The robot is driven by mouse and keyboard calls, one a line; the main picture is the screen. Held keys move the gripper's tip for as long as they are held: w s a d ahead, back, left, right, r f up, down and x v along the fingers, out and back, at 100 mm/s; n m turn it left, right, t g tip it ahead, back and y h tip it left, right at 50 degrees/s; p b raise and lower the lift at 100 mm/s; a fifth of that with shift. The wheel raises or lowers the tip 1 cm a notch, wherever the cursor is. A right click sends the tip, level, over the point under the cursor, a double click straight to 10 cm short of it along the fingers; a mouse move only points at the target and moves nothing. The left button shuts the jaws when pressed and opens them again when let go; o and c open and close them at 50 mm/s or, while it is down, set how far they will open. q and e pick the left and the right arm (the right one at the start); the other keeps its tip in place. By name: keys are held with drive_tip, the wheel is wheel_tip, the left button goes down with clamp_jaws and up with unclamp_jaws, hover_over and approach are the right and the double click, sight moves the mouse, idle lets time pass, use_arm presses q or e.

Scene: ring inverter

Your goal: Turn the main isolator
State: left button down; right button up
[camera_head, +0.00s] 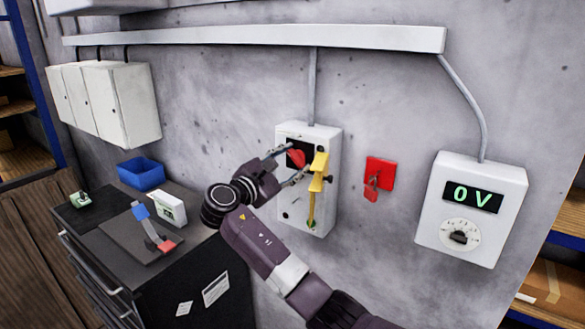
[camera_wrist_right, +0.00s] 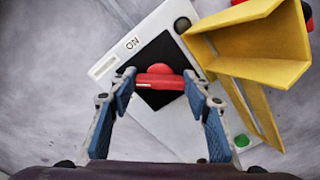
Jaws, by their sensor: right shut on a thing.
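The main isolator is a red handle (camera_head: 297,157) on a black plate, on the front of a white wall box (camera_head: 318,215). In the wrist view the red handle (camera_wrist_right: 160,79) lies between the blue-padded fingers of my right gripper (camera_wrist_right: 163,90), and an "ON" label shows above it. My right gripper (camera_head: 287,165) is shut on the handle in the head view. A yellow bracket (camera_head: 319,172) stands out from the box just right of the handle; it also fills the upper right of the wrist view (camera_wrist_right: 255,55). My left gripper is not in view.
A red wall piece with a padlock-like part (camera_head: 380,173) hangs right of the box. Further right a white meter box (camera_head: 472,225) reads "0 V" above a dial. A dark cabinet at left carries a blue bin (camera_head: 141,174) and small items. The wall between the boxes is mostly bare.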

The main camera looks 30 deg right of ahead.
drive_tip(key=m+b, duration=0.1)
drive_tip(key=m, duration=0.1)
drive_tip(key=m+b, duration=0.1)
drive_tip(key=b, duration=0.1)
drive_tip(key=m+b, duration=0.2)
drive_tip(key=shift+f+m, duration=0.3)
drive_tip(key=shift+f, duration=0.05)
drive_tip(key=shift+r+m+b, duration=0.1)
drive_tip(key=shift+m+b, duration=1.7)
drive_tip(key=shift+m, duration=0.3)
drive_tip(key=shift+s, duration=0.1)
drive_tip(key=o, duration=1.2)
drive_tip(key=shift+r, duration=0.1)
drive_tip(key=shift+c, duration=0.2)
drive_tip(key=v, duration=1.2)
